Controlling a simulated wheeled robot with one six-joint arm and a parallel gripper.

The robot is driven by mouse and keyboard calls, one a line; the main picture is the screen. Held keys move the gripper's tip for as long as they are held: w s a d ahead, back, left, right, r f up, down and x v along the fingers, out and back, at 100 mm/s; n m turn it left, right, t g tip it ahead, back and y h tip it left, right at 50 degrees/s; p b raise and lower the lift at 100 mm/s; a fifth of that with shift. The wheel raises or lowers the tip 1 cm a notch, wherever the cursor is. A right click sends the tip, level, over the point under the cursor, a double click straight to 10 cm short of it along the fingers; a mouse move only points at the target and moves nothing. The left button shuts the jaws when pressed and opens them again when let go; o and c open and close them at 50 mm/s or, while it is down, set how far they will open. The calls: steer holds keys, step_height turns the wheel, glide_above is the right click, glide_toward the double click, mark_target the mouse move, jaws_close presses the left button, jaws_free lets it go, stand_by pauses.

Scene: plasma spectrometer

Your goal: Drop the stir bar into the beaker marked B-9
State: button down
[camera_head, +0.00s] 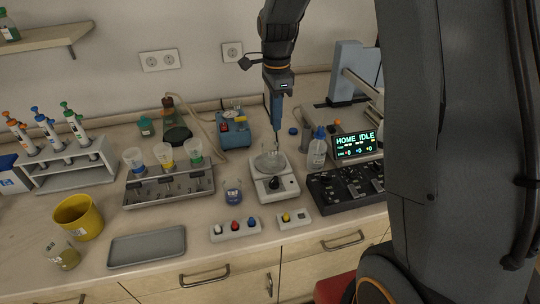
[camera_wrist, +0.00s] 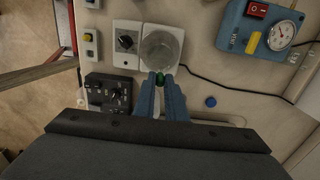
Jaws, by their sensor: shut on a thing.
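My gripper (camera_head: 276,122) points down above the white stirrer plate (camera_head: 275,187), its blue fingers close together. I cannot tell whether this is the stir bar. In the head view a thin dark part shows below the fingers. A beaker with blue contents (camera_head: 232,193) stands left of the stirrer. I cannot read a B-9 mark.
A wash bottle (camera_head: 317,150) and a black control box (camera_head: 345,187) stand right of the stirrer. A blue device with a gauge (camera_head: 233,129) stands behind left. Button boxes (camera_head: 235,230) are in front. A rack of cups (camera_head: 170,186) and a yellow bucket (camera_head: 78,217) are left.

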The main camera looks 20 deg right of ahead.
steer(key=c, duration=1.7)
jaws_free()
steer(key=shift+r+b, duration=1.4)
steer(key=shift+r, duration=2.55)
steer(key=shift+s+f, duration=0.1)
steer(key=s+f+n+t+b, duration=0.1)
steer(key=s+f+n+b, duration=0.4)
steer(key=s+f+n, duration=1.2)
steer(key=shift+s+f+b, duration=0.4)
steer(key=shift+s+f, duration=0.15)
steer(key=shift+s+f+n, duration=0.2)
steer(key=shift+s+n, duration=0.2)
steer(key=shift+n, duration=0.1)
